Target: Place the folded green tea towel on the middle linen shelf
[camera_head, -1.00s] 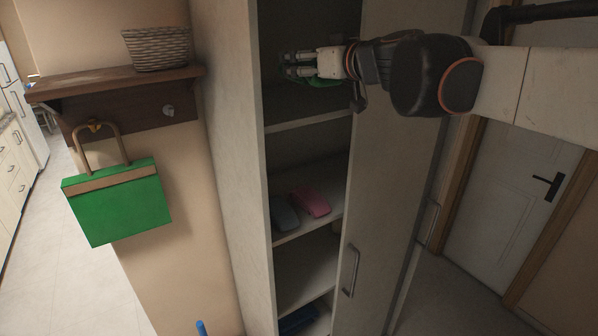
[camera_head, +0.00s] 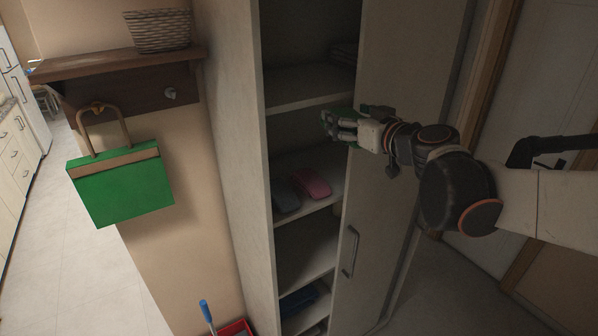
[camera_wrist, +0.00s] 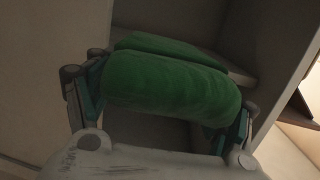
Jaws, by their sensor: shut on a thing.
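The folded green tea towel (camera_wrist: 170,88) fills the middle of the wrist view as a thick rounded roll, with another green layer behind it. My gripper (camera_head: 338,124) is shut on it; a finger shows at each end of the towel in the wrist view. In the head view the towel is mostly hidden by my gripper, with only green bits showing. My gripper is at the open cabinet front, above and right of a shelf (camera_head: 303,214) that holds a grey folded cloth (camera_head: 285,197) and a pink folded cloth (camera_head: 312,183).
Another shelf (camera_head: 300,103) is above, with dark folded linen at its back right. Lower shelves hold blue cloth (camera_head: 298,303). The cabinet door (camera_head: 385,200) stands close on the right. A wall shelf with a wicker basket (camera_head: 163,30) and a hanging green bag (camera_head: 122,187) are left.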

